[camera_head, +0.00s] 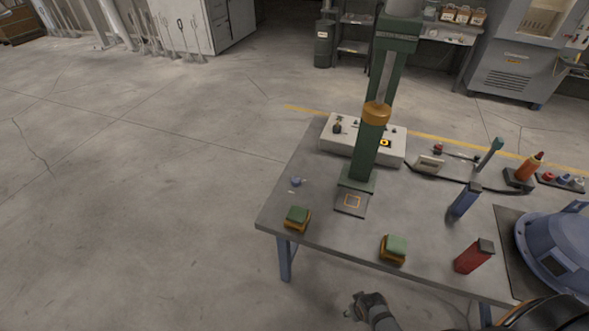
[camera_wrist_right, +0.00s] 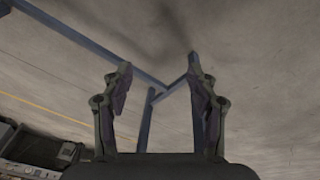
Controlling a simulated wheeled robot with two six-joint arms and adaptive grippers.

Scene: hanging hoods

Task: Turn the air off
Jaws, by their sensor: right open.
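A green press (camera_head: 371,140) with an orange collar stands on the grey table. Behind its column is a white control box (camera_head: 340,143) with a dark knob (camera_head: 337,128) and a yellow-ringed button (camera_head: 385,142). To its right lie a small red part (camera_head: 438,149) and an upright teal handle (camera_head: 489,154) beside a dark line. I cannot tell which part controls the air. My right gripper (camera_head: 356,306) is low in front of the table, apart from these things. In the right wrist view it is open and empty (camera_wrist_right: 160,85). My left gripper is not in view.
Two green-topped yellow blocks (camera_head: 297,217) (camera_head: 393,248) sit along the table's front. An orange bottle (camera_head: 530,167) stands at the back right. The floor at left is clear.

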